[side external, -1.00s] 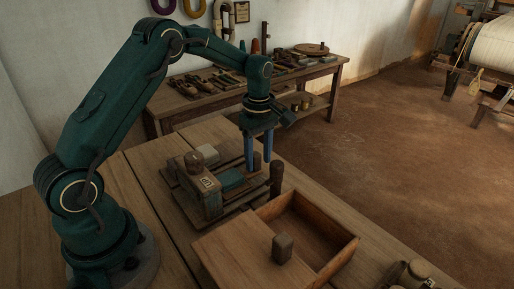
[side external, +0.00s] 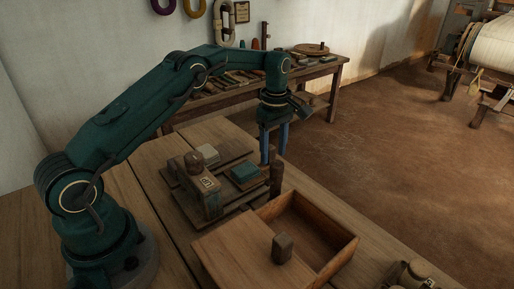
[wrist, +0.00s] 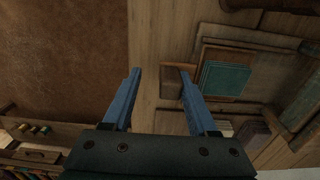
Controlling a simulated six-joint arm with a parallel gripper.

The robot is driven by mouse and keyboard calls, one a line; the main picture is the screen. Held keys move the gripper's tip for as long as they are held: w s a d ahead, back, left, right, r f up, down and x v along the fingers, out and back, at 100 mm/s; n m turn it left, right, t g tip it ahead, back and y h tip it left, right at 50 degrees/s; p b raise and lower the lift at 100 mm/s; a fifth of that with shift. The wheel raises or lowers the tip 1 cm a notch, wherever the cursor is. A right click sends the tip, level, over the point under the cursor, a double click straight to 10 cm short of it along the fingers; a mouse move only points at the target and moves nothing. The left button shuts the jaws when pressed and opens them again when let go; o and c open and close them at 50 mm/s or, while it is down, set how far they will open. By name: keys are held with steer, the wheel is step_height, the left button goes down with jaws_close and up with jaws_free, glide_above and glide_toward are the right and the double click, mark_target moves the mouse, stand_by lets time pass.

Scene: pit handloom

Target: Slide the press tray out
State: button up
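The wooden press (side external: 207,197), with a round knob and a small label, stands on the bench. Its tray (side external: 257,182) sticks out on the right side and carries a teal pad (side external: 245,172). In the wrist view the teal pad (wrist: 224,82) lies right of my blue fingers. A small wooden handle-like piece (wrist: 172,67) shows at the tray's near edge, by the right fingertip. My gripper (side external: 275,153) is low at the tray's outer end. Its fingers (wrist: 161,75) are well apart. I cannot tell whether a finger touches the handle; the fingertips are partly hidden in the side view.
A dark post (side external: 276,180) stands close beside the tray. An open wooden box (side external: 318,222) with a small block (side external: 282,247) on its lid is in front. A tool table (side external: 335,78) stands against the wall.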

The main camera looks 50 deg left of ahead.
stand_by(0.3)
steer(key=shift+s, duration=0.4)
steer(key=shift+o, duration=0.8)
steer(key=shift+r, duration=0.1)
steer(key=shift+r, duration=3.15)
